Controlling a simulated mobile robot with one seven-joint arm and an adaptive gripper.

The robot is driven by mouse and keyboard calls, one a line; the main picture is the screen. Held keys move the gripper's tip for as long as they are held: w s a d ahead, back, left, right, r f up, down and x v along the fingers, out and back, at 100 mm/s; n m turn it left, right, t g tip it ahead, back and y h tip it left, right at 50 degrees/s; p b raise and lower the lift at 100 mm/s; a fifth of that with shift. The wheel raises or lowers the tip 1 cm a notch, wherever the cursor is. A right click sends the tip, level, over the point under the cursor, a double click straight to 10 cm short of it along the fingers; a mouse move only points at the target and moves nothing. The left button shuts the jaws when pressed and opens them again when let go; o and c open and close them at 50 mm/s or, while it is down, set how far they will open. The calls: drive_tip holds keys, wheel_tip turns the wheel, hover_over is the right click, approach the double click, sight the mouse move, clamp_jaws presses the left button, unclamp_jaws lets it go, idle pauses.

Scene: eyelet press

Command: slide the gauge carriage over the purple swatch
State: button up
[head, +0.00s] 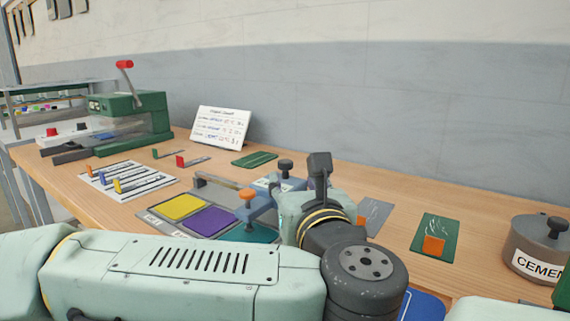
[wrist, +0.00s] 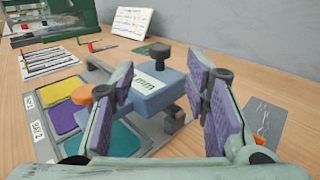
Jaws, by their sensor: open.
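The blue gauge carriage (wrist: 150,95), marked "mm", has an orange knob (wrist: 102,92) on its left end and a black knob (wrist: 159,51) on top. It sits on the grey rail of the swatch board at the teal end. The purple swatch (head: 209,221) lies between the yellow swatch (head: 183,206) and the teal swatch (head: 250,234); it also shows in the wrist view (wrist: 64,118). My gripper (wrist: 165,88) is open, its purple-padded fingers apart with the carriage seen between them. I cannot tell whether a finger touches it. In the head view my wrist hides part of the carriage.
A green press (head: 128,120) and a white sheet with several small tools (head: 125,178) stand at the left. A sign card (head: 220,126) stands at the back. A green card with an orange block (head: 434,240) and a cement pot (head: 538,247) are at the right.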

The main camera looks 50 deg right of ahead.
sight(286, 165)
drive_tip(key=p+x, duration=0.1)
drive_tip(key=x, duration=0.8)
drive_tip(key=shift+c, duration=0.2)
clamp_jaws()
drive_tip(key=shift+w, duration=0.1)
idle(0.4)
